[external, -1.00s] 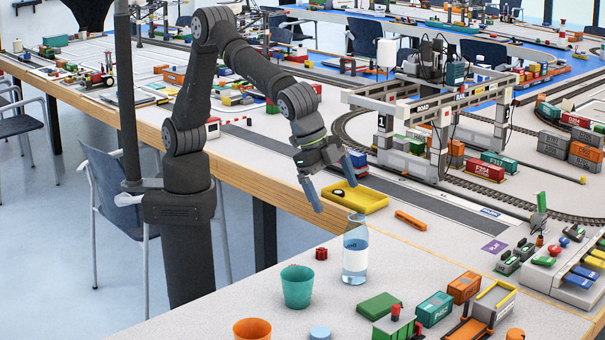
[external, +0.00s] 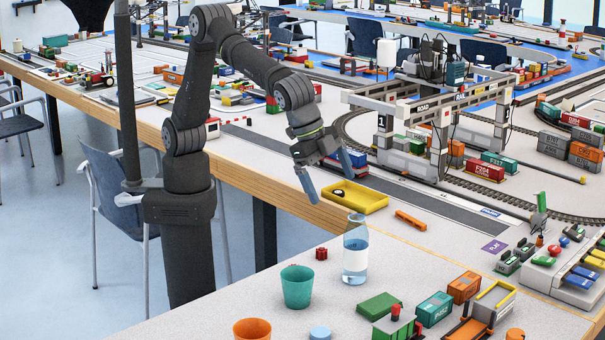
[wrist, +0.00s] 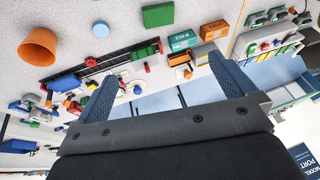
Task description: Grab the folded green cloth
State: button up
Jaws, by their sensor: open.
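The folded green cloth (external: 379,306) lies flat on the near table, to the right of the teal cup. It also shows at the top of the wrist view (wrist: 158,15). My gripper (external: 327,174) is open and empty. It hangs above the table edge near the yellow tray, behind and to the left of the cloth and well apart from it. Its two blue-grey fingers are spread wide in the wrist view (wrist: 163,84), with the cloth beyond them.
A clear bottle (external: 355,262) stands between my gripper and the cloth. The teal cup (external: 297,288), an orange cup (external: 252,330) and a small red block (external: 321,254) are nearby. Teal (external: 433,309) and orange containers (external: 464,287) sit right of the cloth. A yellow tray (external: 372,202) lies behind.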

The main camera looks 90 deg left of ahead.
jog(key=shift+f, duration=0.1)
jog(key=n+g+h, duration=0.2)
jog(key=n, duration=3.2)
send_near(380, 303)
jog(key=x, duration=0.3)
jog(key=shift+s+a+f, duration=0.1)
jog(key=shift+s+f, duration=0.1)
jog(key=shift+f, duration=0.2)
jog(key=shift+w+x, duration=0.15)
jog(key=shift+x, duration=1.05)
jog(key=shift+w+x, duration=0.1)
jog(key=shift+x, duration=1.15)
jog(key=shift+r, duration=0.1)
jog(key=c, duration=0.7)
